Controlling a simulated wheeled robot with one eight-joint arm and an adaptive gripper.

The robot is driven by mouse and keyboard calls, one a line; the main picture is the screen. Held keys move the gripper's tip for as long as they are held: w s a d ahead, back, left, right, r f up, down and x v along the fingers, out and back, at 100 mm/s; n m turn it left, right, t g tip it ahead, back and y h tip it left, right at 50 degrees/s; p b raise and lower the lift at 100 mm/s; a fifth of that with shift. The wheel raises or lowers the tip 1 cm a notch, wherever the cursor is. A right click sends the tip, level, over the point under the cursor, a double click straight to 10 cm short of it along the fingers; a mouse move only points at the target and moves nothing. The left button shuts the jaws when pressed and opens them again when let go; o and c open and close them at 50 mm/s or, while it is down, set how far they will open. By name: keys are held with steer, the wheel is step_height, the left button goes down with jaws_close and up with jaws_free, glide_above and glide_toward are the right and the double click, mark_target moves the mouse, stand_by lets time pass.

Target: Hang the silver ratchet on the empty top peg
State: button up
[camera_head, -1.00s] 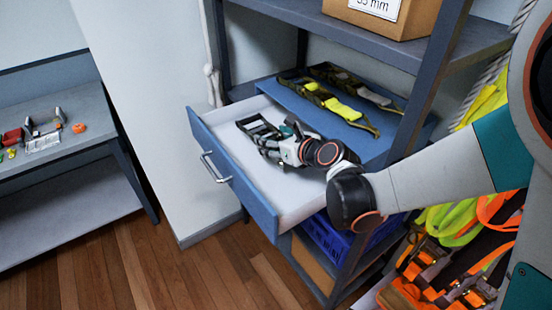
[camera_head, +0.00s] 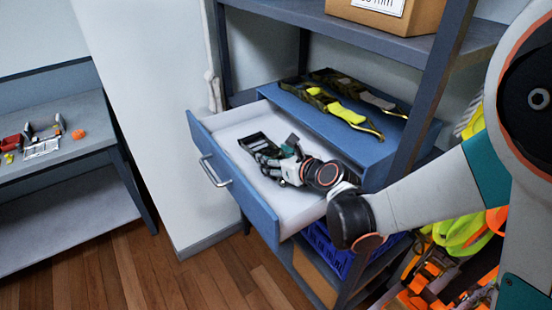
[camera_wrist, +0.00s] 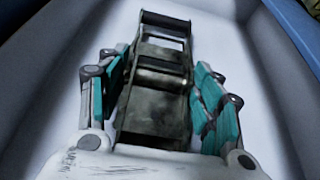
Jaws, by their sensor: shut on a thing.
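A dark, worn metal ratchet (camera_wrist: 158,85) lies between the two teal-padded fingers of my gripper (camera_wrist: 160,100) in the wrist view. My gripper is shut on its sides. In the head view, the ratchet (camera_head: 254,142) shows as a dark frame ahead of my gripper (camera_head: 272,157), inside the open drawer. I cannot tell whether it touches the drawer floor. The empty top peg is not in view.
The open blue drawer (camera_head: 234,178) has a pale floor and raised walls. Two strap ratchets with yellow parts (camera_head: 338,108) lie on the blue top behind it. A shelf (camera_head: 380,45) with a cardboard box (camera_head: 395,18) is above. Orange and yellow straps (camera_head: 455,240) hang at the right. A side bench (camera_head: 50,165) holds small items.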

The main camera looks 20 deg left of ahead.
steer(key=shift+f, duration=0.15)
steer(key=o, duration=1.7)
